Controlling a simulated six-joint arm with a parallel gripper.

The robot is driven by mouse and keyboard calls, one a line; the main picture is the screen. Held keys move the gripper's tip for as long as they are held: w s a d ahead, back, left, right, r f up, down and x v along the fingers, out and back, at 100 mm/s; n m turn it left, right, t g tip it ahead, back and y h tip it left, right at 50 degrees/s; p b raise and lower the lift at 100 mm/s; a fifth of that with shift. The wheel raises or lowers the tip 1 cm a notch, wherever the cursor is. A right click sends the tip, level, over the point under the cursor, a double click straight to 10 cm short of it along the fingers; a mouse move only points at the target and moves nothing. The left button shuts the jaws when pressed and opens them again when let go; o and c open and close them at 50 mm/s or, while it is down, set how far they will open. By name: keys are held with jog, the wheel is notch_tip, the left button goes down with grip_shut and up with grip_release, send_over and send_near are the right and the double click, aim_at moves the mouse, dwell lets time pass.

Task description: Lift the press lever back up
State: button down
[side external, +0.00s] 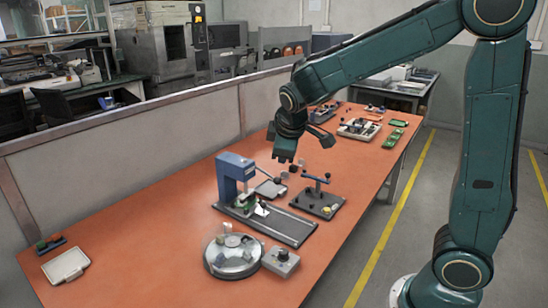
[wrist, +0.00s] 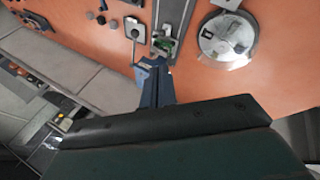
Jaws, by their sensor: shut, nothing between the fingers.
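The blue bench press (side external: 230,172) stands upright on its dark base plate, left of my gripper. It also shows in the wrist view (wrist: 155,82). A thin lever (wrist: 134,50) runs out from the side of the press to a dark knob (side external: 284,175); its exact tilt is hard to tell. A small green and white part (side external: 244,201) sits under the press head. My gripper (side external: 285,158) points down, shut and empty, just above the lever's knob in the side picture. Whether they touch cannot be told. The fingers are not seen in the wrist view.
A round clear-lidded dish (side external: 233,263) and a grey control box (side external: 281,261) stand in front of the press. A dark fixture (side external: 317,203) stands to its right. A white tray (side external: 66,265) lies at far left. The orange table (side external: 150,230) is bare between tray and press.

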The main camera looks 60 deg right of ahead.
aim_at(264, 172)
jog(key=w+d+f+n+h, duration=0.3)
jog(key=w+f+n, duration=0.2)
jog(key=f, duration=0.5)
jog(key=w+d+f+n+h, duration=0.3)
jog(key=w+f+n, duration=0.2)
jog(key=w+f, duration=0.3)
notch_tip(264, 172, down, 3)
jog(key=shift+w+f+h, duration=0.15)
jog(key=shift+w+h, duration=0.15)
jog(key=shift+w, duration=0.1)
jog(key=shift+d, duration=0.1)
jog(key=x, duration=0.9)
jog(key=shift+d+f, duration=0.3)
jog(key=shift+s+d+r, duration=0.2)
jog(key=shift+s+r, duration=0.1)
jog(key=shift+r, duration=0.25)
jog(key=shift+s+d+r, duration=0.25)
jog(key=shift+s+r, duration=0.05)
jog(key=shift+r, duration=0.25)
jog(key=shift+s+d+r, duration=0.2)
jog(key=shift+s+r, duration=0.1)
jog(key=shift+r, duration=0.25)
